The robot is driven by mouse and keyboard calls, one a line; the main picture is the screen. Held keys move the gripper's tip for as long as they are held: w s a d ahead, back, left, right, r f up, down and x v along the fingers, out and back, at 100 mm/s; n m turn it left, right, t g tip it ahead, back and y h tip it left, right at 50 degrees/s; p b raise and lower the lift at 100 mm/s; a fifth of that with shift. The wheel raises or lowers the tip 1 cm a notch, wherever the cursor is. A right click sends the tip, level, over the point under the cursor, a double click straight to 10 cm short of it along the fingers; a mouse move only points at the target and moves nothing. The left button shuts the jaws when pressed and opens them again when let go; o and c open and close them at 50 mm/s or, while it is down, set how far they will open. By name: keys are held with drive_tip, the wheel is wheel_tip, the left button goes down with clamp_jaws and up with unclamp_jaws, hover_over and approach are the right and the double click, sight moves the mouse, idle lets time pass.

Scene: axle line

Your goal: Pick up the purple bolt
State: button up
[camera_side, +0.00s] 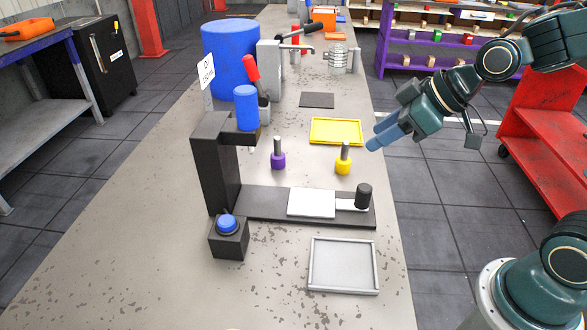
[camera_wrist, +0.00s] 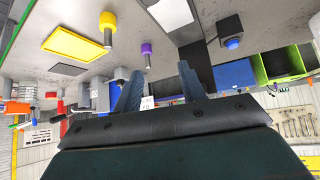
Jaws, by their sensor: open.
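The purple bolt (camera_side: 278,158) stands upright on the grey bench, with a purple head at the bottom and a grey shank pointing up. It also shows in the wrist view (camera_wrist: 146,49), just beyond and above the fingers. A yellow bolt (camera_side: 343,163) of the same shape stands to its right; the wrist view shows it too (camera_wrist: 108,24). My gripper (camera_side: 371,145) is at the right of the side view, over the bench's right edge, well apart from the purple bolt. In the wrist view its two blue fingers (camera_wrist: 159,84) are spread with nothing between them.
A black press (camera_side: 222,160) with a blue cylinder (camera_side: 246,107) stands left of the bolts. Its base carries a white plate (camera_side: 311,203). A blue button box (camera_side: 228,238) and grey tray (camera_side: 343,266) lie nearer. A yellow tray (camera_side: 336,131) lies behind the yellow bolt.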

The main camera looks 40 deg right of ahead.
drive_tip(key=w+a+f+n+t+y, duration=0.1)
drive_tip(key=w+a+f+t+y, duration=0.1)
drive_tip(key=w+f, duration=0.35)
drive_tip(key=m+t, duration=0.1)
drive_tip(key=t, duration=0.2)
approach(277, 137)
drive_tip(key=s+d, duration=0.2)
drive_tip(key=s, duration=0.1)
drive_tip(key=shift+s+a+r, duration=0.1)
drive_tip(key=shift+a+r, duration=0.05)
drive_tip(key=shift+r, duration=0.1)
drive_tip(key=shift+y, duration=0.3)
drive_tip(key=shift+x, duration=4.3)
drive_tip(key=shift+f, duration=0.15)
drive_tip(key=shift+x, duration=2.55)
clamp_jaws()
